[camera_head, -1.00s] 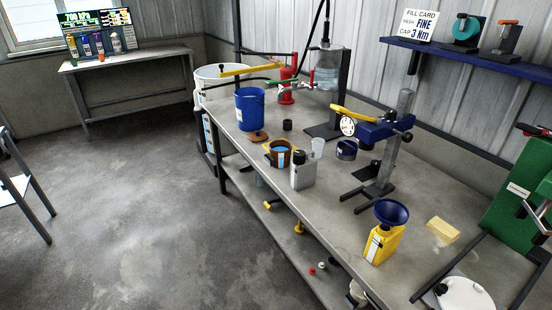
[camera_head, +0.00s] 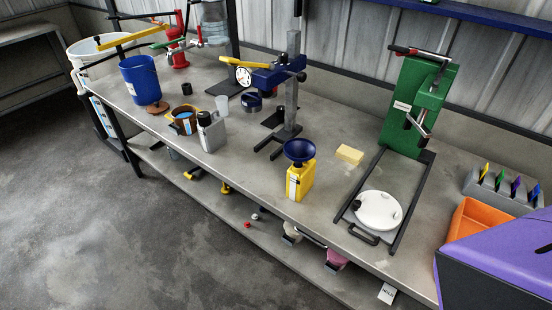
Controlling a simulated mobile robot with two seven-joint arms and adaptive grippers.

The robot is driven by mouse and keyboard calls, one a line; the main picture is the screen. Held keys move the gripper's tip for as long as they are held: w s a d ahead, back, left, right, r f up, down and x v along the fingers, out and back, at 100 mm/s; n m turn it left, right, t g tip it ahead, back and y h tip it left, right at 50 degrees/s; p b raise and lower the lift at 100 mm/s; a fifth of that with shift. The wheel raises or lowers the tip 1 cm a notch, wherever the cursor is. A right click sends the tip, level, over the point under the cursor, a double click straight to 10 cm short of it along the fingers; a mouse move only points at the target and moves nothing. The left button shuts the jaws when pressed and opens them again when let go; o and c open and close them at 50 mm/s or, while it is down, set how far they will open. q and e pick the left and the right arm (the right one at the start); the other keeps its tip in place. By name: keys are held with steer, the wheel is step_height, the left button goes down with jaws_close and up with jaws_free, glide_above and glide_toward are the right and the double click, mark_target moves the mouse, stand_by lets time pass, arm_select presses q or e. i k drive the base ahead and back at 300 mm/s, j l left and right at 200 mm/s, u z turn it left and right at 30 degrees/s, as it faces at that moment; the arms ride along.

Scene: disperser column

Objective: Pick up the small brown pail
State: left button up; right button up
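The small brown pail (camera_head: 184,120) stands upright on the grey workbench (camera_head: 262,178), left of the middle. Neither of my grippers shows in the head view.
A yellow bottle with a blue funnel (camera_head: 300,178), a green press (camera_head: 417,105), a white lid (camera_head: 378,210) and an orange tray (camera_head: 478,222) stand farther right. A purple box (camera_head: 500,250) fills the lower right corner. The floor before the bench is clear.

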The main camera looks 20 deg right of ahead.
mark_target(185, 118)
steer(key=i+j+z, duration=0.25)
steer(key=i+j, duration=0.25)
steer(key=j, duration=0.3)
steer(key=i+j+z, duration=0.15)
steer(key=j, duration=0.25)
steer(key=i, duration=0.1)
